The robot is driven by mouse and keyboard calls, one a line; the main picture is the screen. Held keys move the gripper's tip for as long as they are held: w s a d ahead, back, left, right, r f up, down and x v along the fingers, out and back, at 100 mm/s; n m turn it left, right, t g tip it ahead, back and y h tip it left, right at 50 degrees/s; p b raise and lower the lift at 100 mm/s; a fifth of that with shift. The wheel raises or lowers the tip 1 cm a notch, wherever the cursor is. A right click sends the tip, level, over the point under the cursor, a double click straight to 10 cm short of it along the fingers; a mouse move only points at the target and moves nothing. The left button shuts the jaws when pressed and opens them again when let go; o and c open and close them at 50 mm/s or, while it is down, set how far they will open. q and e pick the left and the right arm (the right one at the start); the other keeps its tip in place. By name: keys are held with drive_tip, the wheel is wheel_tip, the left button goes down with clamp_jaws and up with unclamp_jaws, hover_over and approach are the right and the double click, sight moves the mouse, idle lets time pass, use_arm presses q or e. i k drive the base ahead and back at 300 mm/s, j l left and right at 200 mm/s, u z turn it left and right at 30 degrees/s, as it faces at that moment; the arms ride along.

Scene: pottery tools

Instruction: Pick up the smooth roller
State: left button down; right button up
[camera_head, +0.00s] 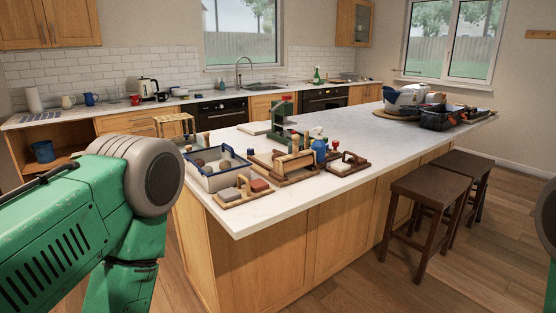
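Pottery tools stand in a group at the near end of the white island counter (360,140). A wooden tray (272,172) in the group holds several light wooden pieces and rollers too small to tell apart, so I cannot say which is the smooth roller. Only a sliver of my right arm shows at the right edge.
A blue spray bottle (319,147) and a green tool (281,118) stand among the pottery tools. A black crate (440,118) and a white container (407,98) are at the counter's far right. Two dark stools (428,187) stand along its right side. The counter's middle is clear.

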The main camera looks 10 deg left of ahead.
sight(278, 161)
drive_tip(key=z, duration=0.45)
drive_tip(key=j+z, duration=0.4)
drive_tip(key=j, duration=0.15)
drive_tip(key=j+z, duration=0.45)
drive_tip(key=j, duration=0.15)
drive_tip(key=k+j+z, duration=0.1)
drive_tip(key=j+z, duration=0.3)
drive_tip(key=j, duration=0.15)
